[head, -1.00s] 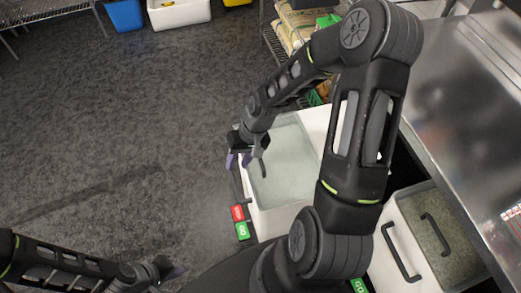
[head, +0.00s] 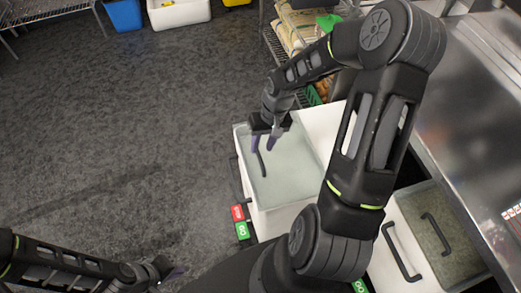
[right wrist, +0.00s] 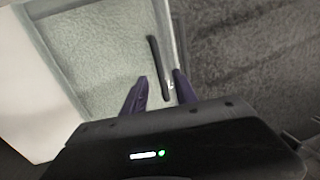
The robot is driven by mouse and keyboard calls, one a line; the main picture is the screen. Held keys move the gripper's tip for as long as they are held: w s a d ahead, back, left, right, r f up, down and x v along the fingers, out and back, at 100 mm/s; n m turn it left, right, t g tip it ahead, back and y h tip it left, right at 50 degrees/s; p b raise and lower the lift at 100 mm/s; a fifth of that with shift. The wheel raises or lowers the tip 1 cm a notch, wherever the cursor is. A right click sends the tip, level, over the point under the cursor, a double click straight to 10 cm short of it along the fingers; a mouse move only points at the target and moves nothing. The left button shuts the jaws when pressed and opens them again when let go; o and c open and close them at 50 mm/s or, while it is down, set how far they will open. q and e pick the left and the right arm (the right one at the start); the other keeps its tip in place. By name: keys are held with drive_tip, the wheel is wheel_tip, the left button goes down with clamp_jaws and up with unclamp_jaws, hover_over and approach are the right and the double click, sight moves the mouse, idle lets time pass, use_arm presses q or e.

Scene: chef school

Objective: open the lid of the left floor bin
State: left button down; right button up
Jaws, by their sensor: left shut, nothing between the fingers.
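The left floor bin (head: 311,197) is white with a pale translucent lid (head: 290,165), which lies flat and closed. A dark bar handle (head: 262,166) is on the lid near its left edge; it also shows in the right wrist view (right wrist: 156,64). My right gripper (head: 262,145) is open and empty at the far end of this handle. In the right wrist view its purple fingertips (right wrist: 160,82) are apart, to either side of the handle's near end; I cannot tell whether they touch it. My left gripper (head: 180,271) is shut and empty over the floor at the bottom.
A second bin (head: 400,217) with dark handles stands at right beside the steel counter (head: 475,110). A wire shelf with sacks (head: 297,33) stands behind. The floor at left (head: 110,120) is clear.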

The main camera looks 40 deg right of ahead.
sight(259, 154)
drive_tip(key=shift+w+a+f, duration=0.1)
drive_tip(key=shift+a+f, duration=0.05)
drive_tip(key=shift+f, duration=0.65)
drive_tip(key=shift+w+a+f, duration=0.1)
drive_tip(key=shift+a+f, duration=0.05)
drive_tip(key=shift+f, duration=0.6)
drive_tip(key=shift+c, duration=0.3)
clamp_jaws()
